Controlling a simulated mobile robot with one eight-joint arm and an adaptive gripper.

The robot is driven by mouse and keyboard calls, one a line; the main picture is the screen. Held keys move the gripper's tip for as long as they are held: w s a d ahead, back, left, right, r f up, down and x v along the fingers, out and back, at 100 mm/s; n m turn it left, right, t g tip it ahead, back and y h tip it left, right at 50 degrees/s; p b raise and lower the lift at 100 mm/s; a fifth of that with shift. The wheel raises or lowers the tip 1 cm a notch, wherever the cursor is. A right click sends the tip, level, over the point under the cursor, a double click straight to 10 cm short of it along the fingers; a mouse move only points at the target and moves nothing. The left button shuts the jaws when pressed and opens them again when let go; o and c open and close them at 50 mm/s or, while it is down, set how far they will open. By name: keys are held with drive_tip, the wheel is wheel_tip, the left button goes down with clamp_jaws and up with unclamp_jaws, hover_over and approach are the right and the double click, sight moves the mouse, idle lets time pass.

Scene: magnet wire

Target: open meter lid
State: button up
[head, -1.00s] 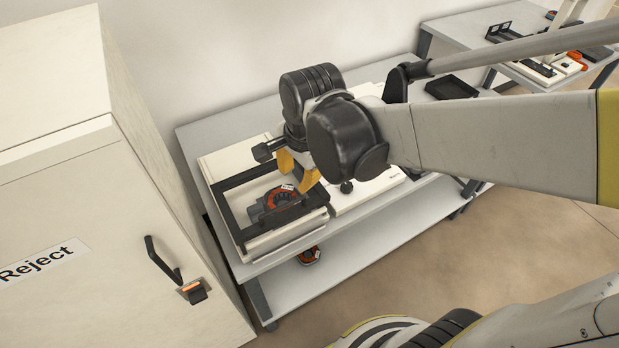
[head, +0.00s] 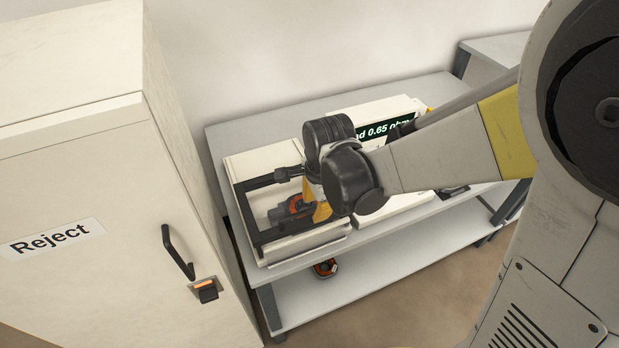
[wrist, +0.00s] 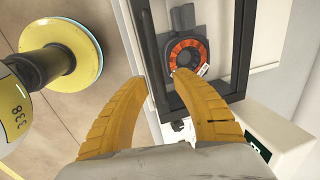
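The meter (head: 375,115) is a cream box on a grey bench, with a dark display reading in part "0.65 ohm". Its lid (head: 244,213) is a dark frame around a clear window and looks shut over an orange ring-shaped coil (head: 294,204) in a dark holder. The lid frame (wrist: 212,101) and the coil (wrist: 187,55) also show in the wrist view. My gripper (head: 317,201) is over the lid's right side. In the wrist view, my gripper (wrist: 162,79) has its yellow fingers apart, near one frame bar. I cannot tell whether they touch it.
A tall cream cabinet (head: 120,200) marked "Reject", with a dark handle (head: 177,252), stands close on the left. Another orange-and-dark coil (head: 325,267) lies on the lower shelf (head: 370,285). A second bench (head: 495,52) stands at the back right.

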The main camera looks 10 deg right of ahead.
clamp_jaws()
drive_tip(key=w+a, duration=0.1)
drive_tip(key=w, duration=0.4)
drive_tip(key=w+a, duration=0.2)
drive_tip(key=w, duration=0.3)
drive_tip(key=w+a, duration=0.1)
drive_tip(key=w, duration=0.4)
drive_tip(key=shift+w+a, duration=0.25)
drive_tip(key=shift+w, duration=0.05)
unclamp_jaws()
